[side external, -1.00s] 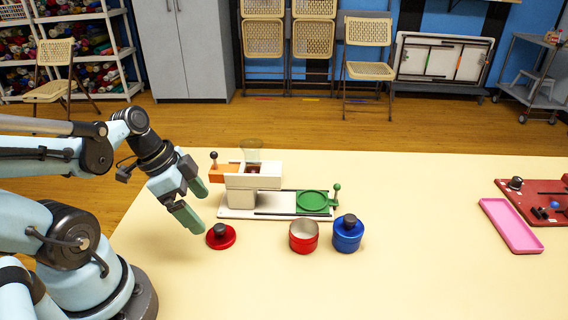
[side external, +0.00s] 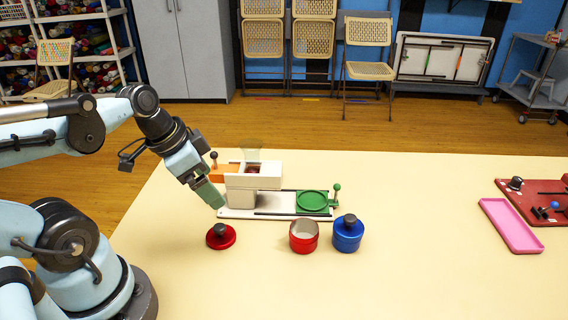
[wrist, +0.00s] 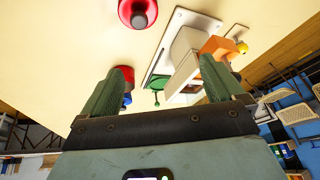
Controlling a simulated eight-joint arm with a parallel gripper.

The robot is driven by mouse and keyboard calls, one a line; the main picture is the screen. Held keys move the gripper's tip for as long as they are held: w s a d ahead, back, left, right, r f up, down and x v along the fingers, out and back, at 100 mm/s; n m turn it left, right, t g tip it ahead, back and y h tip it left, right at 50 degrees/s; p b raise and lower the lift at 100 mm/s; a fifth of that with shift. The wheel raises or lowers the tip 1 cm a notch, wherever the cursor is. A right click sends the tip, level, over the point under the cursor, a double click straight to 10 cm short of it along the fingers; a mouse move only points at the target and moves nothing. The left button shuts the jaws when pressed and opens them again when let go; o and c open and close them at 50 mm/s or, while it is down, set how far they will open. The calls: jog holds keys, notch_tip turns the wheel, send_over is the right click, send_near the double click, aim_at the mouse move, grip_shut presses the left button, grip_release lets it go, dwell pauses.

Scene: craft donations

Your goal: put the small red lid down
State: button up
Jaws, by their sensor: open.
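The small red lid (side external: 221,237) with a dark knob lies flat on the table, knob up, left of the red tin. It also shows at the top of the wrist view (wrist: 138,12). The red tin (side external: 304,237) stands open. A blue tin (side external: 348,236) with a dark-knobbed lid stands to its right. My gripper (side external: 212,198) is above and behind the lid, apart from it. In the wrist view my gripper's two green fingers (wrist: 165,85) are spread with nothing between them.
A white dispenser device (side external: 254,190) with an orange part and a green round plate (side external: 313,201) stands behind the lid, close to my gripper. A pink tray (side external: 510,226) and a red board (side external: 545,197) lie far right. The table front is clear.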

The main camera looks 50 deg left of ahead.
jog(key=w+d+r+n+t, duration=0.2)
jog(key=w+d+n, duration=0.1)
jog(key=w+d, duration=0.1)
jog(key=shift+w+d+y, duration=0.15)
jog(key=shift+w+y, duration=0.15)
jog(key=shift+w, duration=0.15)
